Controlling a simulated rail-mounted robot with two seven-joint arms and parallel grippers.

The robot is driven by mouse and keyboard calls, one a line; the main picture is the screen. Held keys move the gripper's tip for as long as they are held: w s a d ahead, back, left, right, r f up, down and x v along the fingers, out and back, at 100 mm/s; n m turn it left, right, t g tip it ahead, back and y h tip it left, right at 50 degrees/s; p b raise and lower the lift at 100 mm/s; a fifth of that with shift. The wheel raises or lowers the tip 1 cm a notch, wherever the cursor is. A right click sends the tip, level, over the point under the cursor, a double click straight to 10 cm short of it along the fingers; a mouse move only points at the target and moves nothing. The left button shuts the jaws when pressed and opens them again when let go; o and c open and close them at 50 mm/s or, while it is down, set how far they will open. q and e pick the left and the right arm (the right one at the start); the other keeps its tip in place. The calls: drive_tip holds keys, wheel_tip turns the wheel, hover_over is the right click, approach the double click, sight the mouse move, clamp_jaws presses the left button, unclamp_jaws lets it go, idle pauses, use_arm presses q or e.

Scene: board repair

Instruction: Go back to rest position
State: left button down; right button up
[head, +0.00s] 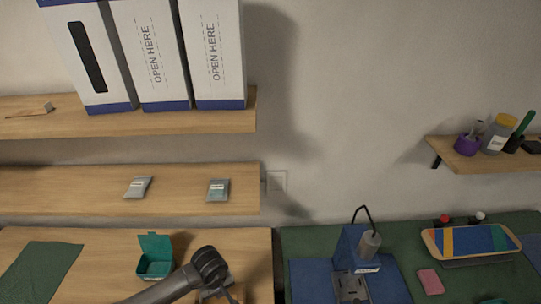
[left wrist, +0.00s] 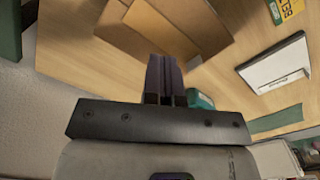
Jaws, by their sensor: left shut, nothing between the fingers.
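My left gripper (head: 232,297) is at the bottom edge of the head view, over the front of the wooden table (head: 105,240), and is partly cut off. In the left wrist view its two dark fingers (left wrist: 165,75) are together with nothing between them. They point over brown cardboard pieces (left wrist: 160,30) on the wooden surface; I cannot tell how far above. My right gripper is in neither view.
An open teal box (head: 155,262) and a dark green mat (head: 42,268) lie left of my left arm. Shelves above hold white boxes (head: 165,50) and two small packets. A blue device (head: 355,245) stands on the green bench at right.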

use_arm(q)
drive_tip(key=shift+r, duration=0.6)
